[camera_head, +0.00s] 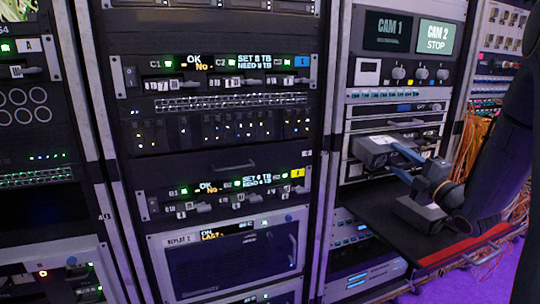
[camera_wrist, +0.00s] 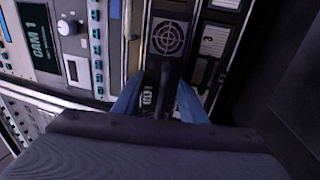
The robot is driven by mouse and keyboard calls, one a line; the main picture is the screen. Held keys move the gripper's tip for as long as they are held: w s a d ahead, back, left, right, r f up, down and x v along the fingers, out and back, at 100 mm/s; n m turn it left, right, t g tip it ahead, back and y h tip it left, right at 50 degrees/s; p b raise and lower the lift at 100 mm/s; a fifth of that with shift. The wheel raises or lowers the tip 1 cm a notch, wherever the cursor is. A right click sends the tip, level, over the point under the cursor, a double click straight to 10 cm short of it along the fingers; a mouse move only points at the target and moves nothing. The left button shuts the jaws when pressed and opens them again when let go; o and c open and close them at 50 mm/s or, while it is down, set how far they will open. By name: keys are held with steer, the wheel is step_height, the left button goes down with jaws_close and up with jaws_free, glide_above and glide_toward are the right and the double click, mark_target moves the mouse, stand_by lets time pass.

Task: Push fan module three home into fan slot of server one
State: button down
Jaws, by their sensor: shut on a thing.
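My gripper (camera_head: 399,150) is at the right-hand rack in the head view, its blue fingers shut on the near end of a grey box-like module, fan module three (camera_head: 374,150). In the wrist view the fingers (camera_wrist: 158,92) close on the module's dark handle end, which carries a small white marking. A round fan grille (camera_wrist: 168,38) shows beyond the fingers. The module lies at the front of a server unit (camera_head: 420,136) in the rack. I cannot tell how deep it sits; the slot opening is hidden behind it.
A dark shelf with a red front edge (camera_head: 465,250) juts out below my arm. A panel with CAM 1 and CAM 2 screens (camera_head: 390,30) and knobs is above. Orange cables (camera_head: 468,150) hang at the right. Racks with several lit units stand to the left.

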steer(key=r+p+v, duration=0.1)
steer(key=v, duration=0.6)
steer(key=shift+s+r, duration=0.45)
